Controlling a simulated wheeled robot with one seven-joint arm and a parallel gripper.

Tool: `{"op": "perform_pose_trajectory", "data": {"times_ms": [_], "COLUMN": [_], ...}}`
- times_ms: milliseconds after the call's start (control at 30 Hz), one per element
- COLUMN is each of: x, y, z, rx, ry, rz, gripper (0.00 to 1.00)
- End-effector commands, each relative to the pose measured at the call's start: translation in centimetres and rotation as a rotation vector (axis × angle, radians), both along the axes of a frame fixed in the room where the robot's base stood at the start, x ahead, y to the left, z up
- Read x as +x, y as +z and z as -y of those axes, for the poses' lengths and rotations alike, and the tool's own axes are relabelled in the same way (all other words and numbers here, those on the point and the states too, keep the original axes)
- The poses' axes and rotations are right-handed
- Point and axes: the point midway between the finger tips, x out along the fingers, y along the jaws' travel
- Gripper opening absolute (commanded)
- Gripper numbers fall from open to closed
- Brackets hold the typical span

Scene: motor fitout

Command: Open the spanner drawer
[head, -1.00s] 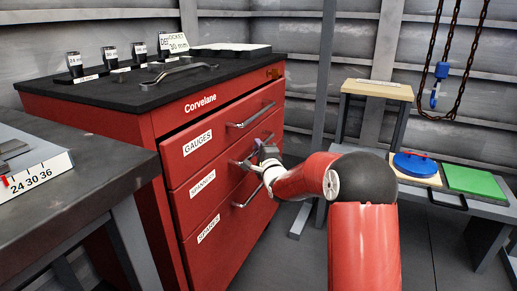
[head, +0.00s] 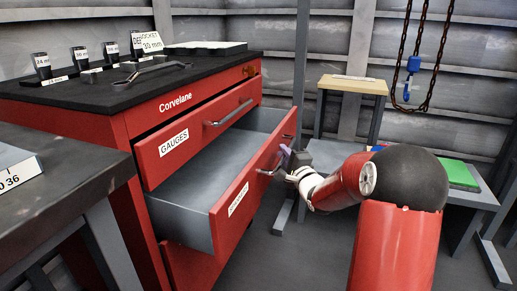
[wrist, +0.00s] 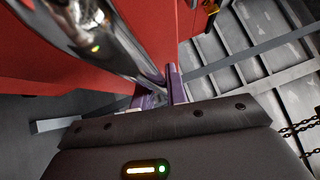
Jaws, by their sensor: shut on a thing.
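The spanner drawer (head: 222,222) is the middle one of the red Corvelane cabinet (head: 118,128). It stands well out, its grey inside (head: 215,160) showing and its visible part empty. Its label is seen at a slant. My gripper (head: 280,160) is at the drawer's front, shut on its metal handle (head: 265,171). In the wrist view the shiny handle (wrist: 105,38) runs down to my purple fingertips (wrist: 163,90); the exact grip is partly hidden.
The gauges drawer (head: 200,138) above is closed. The lower drawer (head: 190,268) is mostly hidden under the open one. A spanner (head: 152,70) and labelled sockets lie on the cabinet top. A grey bench (head: 60,190) stands at left front, a stepped stand (head: 352,85) at right.

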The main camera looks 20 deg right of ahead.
Motion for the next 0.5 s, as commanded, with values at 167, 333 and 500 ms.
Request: {"op": "perform_pose_trajectory", "data": {"times_ms": [167,333,500], "x": [-3.0,-5.0,-6.1], "y": [0.2,0.1,0.0], "z": [4.3,6.9,8.4], "rx": [0.001,0.002,0.002], "ry": [-0.006,-0.003,-0.001], "rz": [-0.007,-0.005,-0.005], "gripper": [0.00,0.00,0.00]}}
